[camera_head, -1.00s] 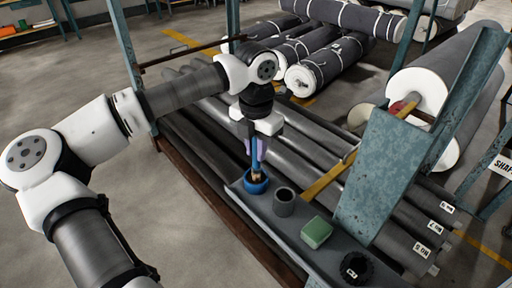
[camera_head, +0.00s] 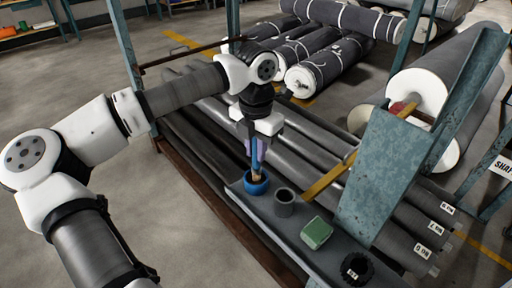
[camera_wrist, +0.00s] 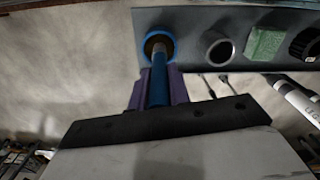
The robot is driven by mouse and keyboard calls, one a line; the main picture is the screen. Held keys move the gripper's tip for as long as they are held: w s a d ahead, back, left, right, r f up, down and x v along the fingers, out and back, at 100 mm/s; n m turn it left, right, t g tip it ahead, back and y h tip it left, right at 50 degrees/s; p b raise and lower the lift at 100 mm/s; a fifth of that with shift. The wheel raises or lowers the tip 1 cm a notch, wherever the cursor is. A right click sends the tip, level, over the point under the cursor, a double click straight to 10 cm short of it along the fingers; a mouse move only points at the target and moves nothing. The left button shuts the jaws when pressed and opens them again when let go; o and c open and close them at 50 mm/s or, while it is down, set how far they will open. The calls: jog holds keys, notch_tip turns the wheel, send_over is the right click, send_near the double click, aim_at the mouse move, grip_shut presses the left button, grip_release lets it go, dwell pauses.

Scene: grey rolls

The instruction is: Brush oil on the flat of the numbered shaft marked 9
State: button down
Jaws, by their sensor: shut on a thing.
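My gripper (camera_head: 255,148) is shut on the blue handle of a brush (camera_head: 257,160), held upright. The brush's lower end is at the mouth of a small blue pot (camera_head: 257,188) on a grey shelf. In the wrist view, the blue handle (camera_wrist: 158,88) runs between the purple fingers toward the blue pot (camera_wrist: 159,35); the bristles are partly hidden. Several grey shafts lie side by side in the rack, with white tags (camera_head: 436,228) on their right ends. The tag marks are too small to read surely, so I cannot tell which shaft is 9.
A grey cup (camera_head: 284,203), a green block (camera_head: 316,232) and a black ring (camera_head: 356,268) stand on the shelf right of the pot. A teal post (camera_head: 370,175) and a yellow bar (camera_head: 330,178) stand between the pot and the tagged ends. Large rolls lie behind.

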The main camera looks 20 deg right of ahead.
jog(key=shift+r+p, duration=1.95)
jog(key=shift+r, duration=1.55)
